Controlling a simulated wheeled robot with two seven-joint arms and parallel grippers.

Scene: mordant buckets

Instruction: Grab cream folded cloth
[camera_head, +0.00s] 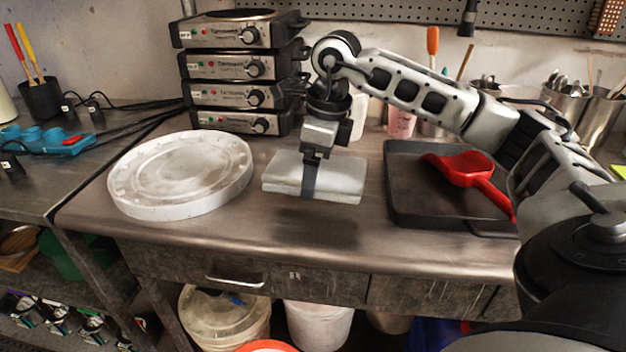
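The cream folded cloth (338,178) is a pale flat block in the middle of the steel worktop (290,232). My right gripper (309,182) comes down over it from above. One dark finger shows across the cloth's top and front, its tip near the lower front edge. The other finger is hidden, so I cannot tell whether the gripper is open or shut on the cloth. A dark patch like a shadow lies on the worktop just in front of the cloth; I cannot tell whether the cloth is raised. My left gripper is not in view.
A round white lid (180,172) lies left of the cloth. A black tray (425,205) with a red scoop (466,170) lies to the right. Stacked hot plates (232,95) stand behind on the left. The worktop's front strip is clear.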

